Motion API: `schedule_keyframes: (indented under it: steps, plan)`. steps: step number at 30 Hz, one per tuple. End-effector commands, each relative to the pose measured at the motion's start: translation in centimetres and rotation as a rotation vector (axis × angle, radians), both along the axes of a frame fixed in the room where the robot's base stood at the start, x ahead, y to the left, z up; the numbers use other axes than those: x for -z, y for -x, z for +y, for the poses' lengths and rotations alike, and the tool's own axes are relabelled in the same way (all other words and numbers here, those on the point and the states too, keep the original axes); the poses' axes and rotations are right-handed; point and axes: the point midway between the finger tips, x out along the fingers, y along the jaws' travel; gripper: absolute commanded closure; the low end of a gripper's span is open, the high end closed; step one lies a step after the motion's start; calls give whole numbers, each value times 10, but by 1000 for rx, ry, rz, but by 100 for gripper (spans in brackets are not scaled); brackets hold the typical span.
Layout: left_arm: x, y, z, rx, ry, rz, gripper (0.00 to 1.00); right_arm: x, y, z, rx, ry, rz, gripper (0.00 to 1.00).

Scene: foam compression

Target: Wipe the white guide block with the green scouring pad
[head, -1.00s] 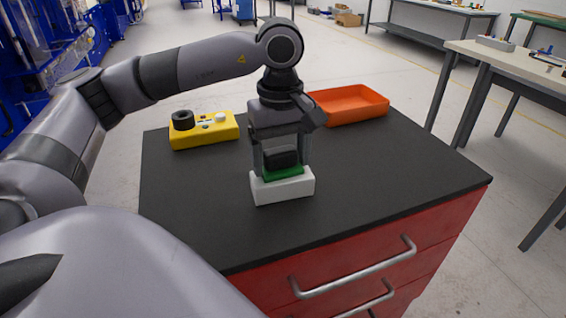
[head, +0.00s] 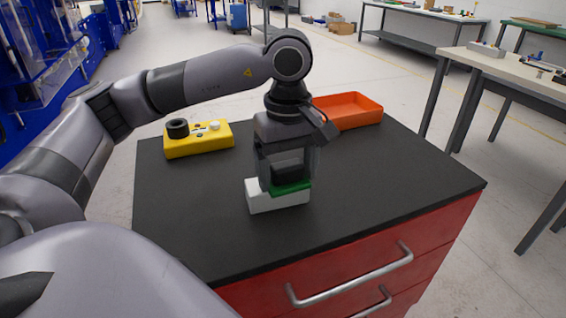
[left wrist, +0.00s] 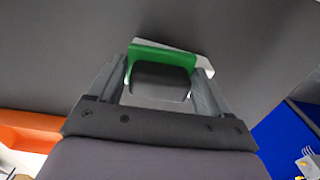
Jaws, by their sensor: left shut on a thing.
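The white guide block (head: 262,202) sits on the black top of the red cabinet, near its middle. The green scouring pad (head: 291,188) with its dark grip block (head: 288,172) is on top of the guide block, toward its right end. My left gripper (head: 286,180) points down and is shut on the pad's dark grip. In the left wrist view the green pad (left wrist: 160,54) and dark grip (left wrist: 160,82) show between the fingers, and the white block (left wrist: 206,66) shows partly behind them. My right gripper is not in view.
A yellow fixture (head: 200,141) with a black ring stands at the back left of the top. An orange tray (head: 347,112) stands at the back right, behind my left gripper. The front and right of the top (head: 400,180) are clear.

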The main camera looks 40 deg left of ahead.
Motion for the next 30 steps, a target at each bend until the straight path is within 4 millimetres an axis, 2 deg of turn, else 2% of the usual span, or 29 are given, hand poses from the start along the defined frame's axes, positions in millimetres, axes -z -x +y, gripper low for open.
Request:
schedule_keyframes:
  steps: [4,14,17,30]
  plan:
    - [4,4,-6,2,1,7,45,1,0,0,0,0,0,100]
    - [3,5,-7,3,1,12,45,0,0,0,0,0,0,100]
    - [-3,5,-7,3,1,12,45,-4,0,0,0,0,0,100]
    - [-50,4,-6,1,2,5,45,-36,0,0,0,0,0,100]
